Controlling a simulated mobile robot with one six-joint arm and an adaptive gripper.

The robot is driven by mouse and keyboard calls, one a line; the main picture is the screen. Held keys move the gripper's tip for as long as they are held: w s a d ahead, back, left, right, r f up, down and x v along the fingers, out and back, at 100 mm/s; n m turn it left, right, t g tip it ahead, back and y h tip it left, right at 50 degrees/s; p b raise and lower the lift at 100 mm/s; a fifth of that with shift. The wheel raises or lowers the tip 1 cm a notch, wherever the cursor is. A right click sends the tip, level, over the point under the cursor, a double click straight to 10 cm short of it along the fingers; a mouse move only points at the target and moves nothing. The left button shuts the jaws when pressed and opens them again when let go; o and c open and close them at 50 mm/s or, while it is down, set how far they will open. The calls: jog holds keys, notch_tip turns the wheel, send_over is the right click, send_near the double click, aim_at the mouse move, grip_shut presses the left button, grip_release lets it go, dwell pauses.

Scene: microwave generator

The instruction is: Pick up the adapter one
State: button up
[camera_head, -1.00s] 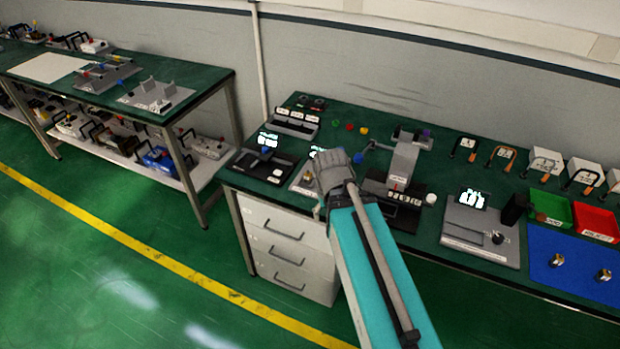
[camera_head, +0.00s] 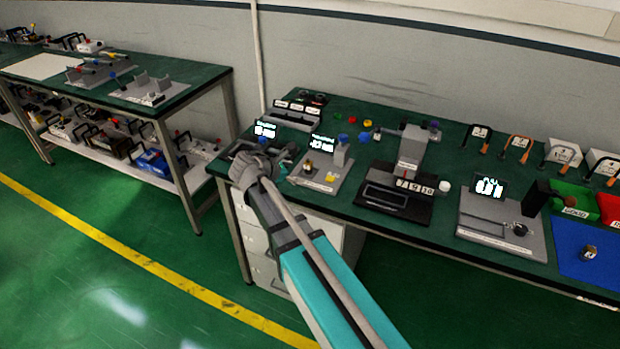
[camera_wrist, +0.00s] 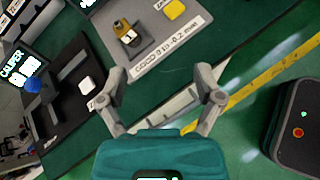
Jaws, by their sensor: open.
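No part is legibly marked as adapter one, so I cannot tell which it is. A small brass fitting (camera_head: 308,164) stands on a grey gauge station; it also shows in the wrist view (camera_wrist: 127,34). Another brass fitting (camera_head: 590,252) stands on the blue mat at the right. My gripper (camera_wrist: 163,85) is open, with nothing between its fingers in the wrist view. It is at the left end of the bench, left of the grey station in the head view. In the wrist view the brass fitting lies beyond the fingers, apart from them.
The grey station carries a yellow block (camera_head: 330,178). A black and grey device (camera_head: 408,155), a scale (camera_head: 478,222) and green and red bins stand further right.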

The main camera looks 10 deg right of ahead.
jog(key=w+a+n+t+b, duration=0.1)
jog(key=a+n, duration=0.1)
jog(key=w+a+n+t+h+b, duration=0.1)
jog(key=w+a+n, duration=0.1)
jog(key=shift+w+r, duration=0.1)
jog(key=shift+w, duration=0.05)
jog(key=b, duration=0.3)
send_near(307, 161)
jog(key=x, duration=0.4)
jog(key=shift+w+f, duration=0.15)
jog(key=shift+f, duration=0.15)
jog(key=shift+w+d+f, duration=0.1)
jog(key=shift+w+d, duration=0.15)
jog(key=shift+d, duration=0.2)
jog(key=shift+d, duration=0.1)
